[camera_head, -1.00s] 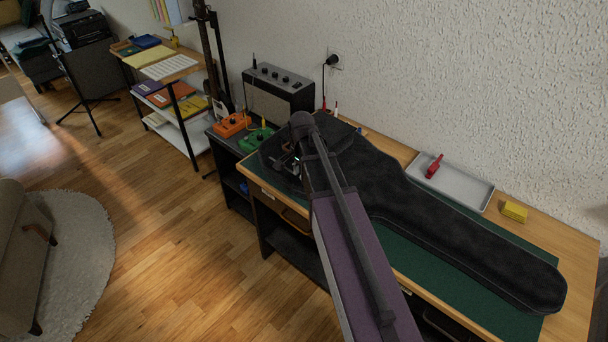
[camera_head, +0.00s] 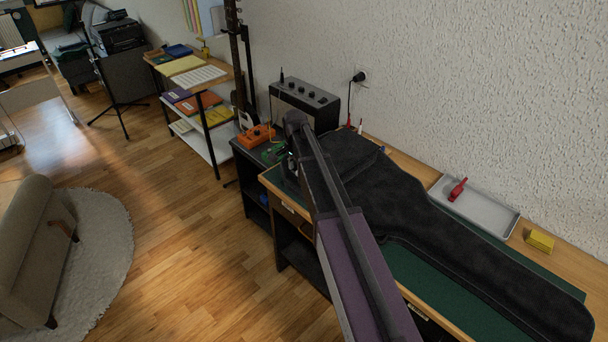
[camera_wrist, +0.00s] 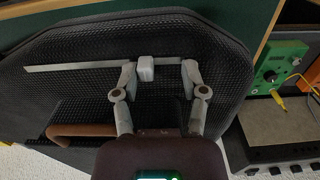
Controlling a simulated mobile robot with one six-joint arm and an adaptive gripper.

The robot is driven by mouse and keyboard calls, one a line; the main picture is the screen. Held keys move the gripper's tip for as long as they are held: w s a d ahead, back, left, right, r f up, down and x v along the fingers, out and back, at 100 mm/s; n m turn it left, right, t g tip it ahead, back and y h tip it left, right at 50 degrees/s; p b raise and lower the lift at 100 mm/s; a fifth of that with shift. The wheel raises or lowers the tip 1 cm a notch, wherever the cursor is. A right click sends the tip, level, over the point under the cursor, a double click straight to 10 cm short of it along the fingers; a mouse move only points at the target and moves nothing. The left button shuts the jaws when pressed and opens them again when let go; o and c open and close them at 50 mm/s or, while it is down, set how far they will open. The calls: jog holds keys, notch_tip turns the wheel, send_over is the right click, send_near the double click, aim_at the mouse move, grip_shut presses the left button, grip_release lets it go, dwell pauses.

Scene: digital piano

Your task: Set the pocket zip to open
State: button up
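The black padded guitar bag (camera_head: 430,215) lies on the green mat of the bench, and its wide end also fills much of the wrist view (camera_wrist: 215,40). In the wrist view a pale straight zip strip (camera_wrist: 75,67) crosses the pocket. A small light-grey block, seemingly the zip slider (camera_wrist: 146,68), sits at the strip's right part. My gripper (camera_wrist: 159,66) is open with its fingers on either side of the slider. The left finger is very close to the slider; whether they touch is unclear. A gap separates the right finger from it. In the head view my arm mostly hides the gripper.
A brown handle (camera_wrist: 80,130) lies across the bag. A green pedal (camera_wrist: 280,65) and an amplifier (camera_head: 304,103) stand beyond the bag's wide end. A grey tray (camera_head: 480,212) with a red object and a yellow block (camera_head: 540,240) lie along the wall side.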

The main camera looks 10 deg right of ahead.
jog(key=shift+w+a, duration=0.35)
jog(key=shift+w, duration=0.5)
jog(key=shift+s+r+p, duration=0.2)
jog(key=shift+r+p, duration=0.75)
jog(key=shift+p, duration=0.05)
notch_tip(320, 180, up, 12)
jog(key=p, duration=1.1)
jog(key=shift+p, duration=0.4)
jog(key=shift+s+d+f, duration=0.1)
jog(key=shift+s+f, duration=0.05)
jog(key=shift+s, duration=0.4)
jog(key=shift+f, duration=0.1)
notch_tip(320, 180, down, 14)
jog(key=b, duration=1.4)
jog(key=shift+r, duration=0.2)
